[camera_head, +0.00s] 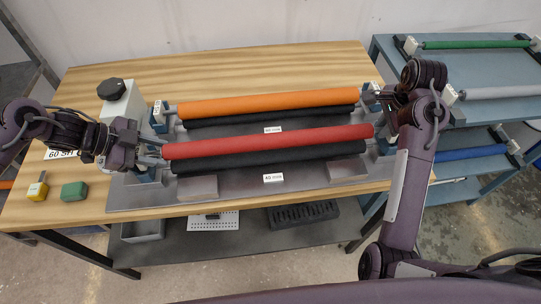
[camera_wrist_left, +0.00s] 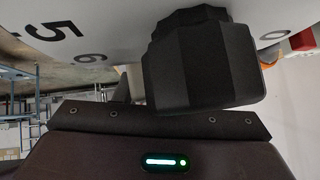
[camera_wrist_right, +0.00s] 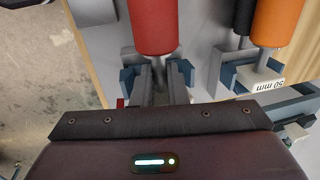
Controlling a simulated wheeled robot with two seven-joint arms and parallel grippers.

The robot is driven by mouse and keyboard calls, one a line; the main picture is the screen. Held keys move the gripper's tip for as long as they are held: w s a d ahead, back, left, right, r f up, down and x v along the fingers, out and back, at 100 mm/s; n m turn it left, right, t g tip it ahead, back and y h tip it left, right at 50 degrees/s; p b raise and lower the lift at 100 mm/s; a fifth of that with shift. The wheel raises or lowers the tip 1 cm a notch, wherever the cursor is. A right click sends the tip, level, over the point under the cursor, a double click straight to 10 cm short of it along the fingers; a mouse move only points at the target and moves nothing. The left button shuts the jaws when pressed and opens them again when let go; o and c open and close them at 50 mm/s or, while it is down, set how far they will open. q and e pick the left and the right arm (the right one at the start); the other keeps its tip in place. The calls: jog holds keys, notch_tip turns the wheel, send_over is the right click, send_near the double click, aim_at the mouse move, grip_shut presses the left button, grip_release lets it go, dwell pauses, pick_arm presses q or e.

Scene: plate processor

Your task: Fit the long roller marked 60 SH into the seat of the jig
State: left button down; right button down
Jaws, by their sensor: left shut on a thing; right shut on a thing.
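A long red roller (camera_head: 270,142) lies across the front of the grey jig (camera_head: 125,193), alongside a black roller (camera_head: 270,158). My left gripper (camera_head: 150,156) is shut at the red roller's left end. My right gripper (camera_wrist_right: 158,88) is shut on its right shaft end, between blue-grey supports in the right wrist view. The red roller (camera_wrist_right: 155,25) also shows there. Whether its shaft is seated or just above the supports cannot be told. A white plate reading 60 SH (camera_head: 62,154) lies at the left, partly behind my left arm. I see no marking on the red roller.
An orange roller (camera_head: 270,103) over another black roller lies behind. A white box with a black knob (camera_head: 112,90) stands at the left; the knob (camera_wrist_left: 200,60) fills the left wrist view. A blue rack (camera_head: 480,75) with rollers stands right.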

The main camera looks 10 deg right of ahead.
pick_arm(q)
jog(key=shift+f+b, duration=0.5)
jog(key=shift+f, duration=0.2)
pick_arm(e)
jog(key=shift+d+f, duration=0.1)
jog(key=shift+f, duration=0.55)
pick_arm(q)
jog(key=c, duration=1.3)
grip_release()
jog(key=shift+s, duration=0.1)
pick_arm(e)
jog(key=c, duration=1.8)
grip_release()
pick_arm(q)
jog(key=o, duration=0.4)
pick_arm(e)
jog(key=o, duration=0.4)
jog(key=shift+c, duration=0.2)
pick_arm(q)
jog(key=shift+r, duration=0.1)
pick_arm(e)
jog(key=shift+r, duration=0.1)
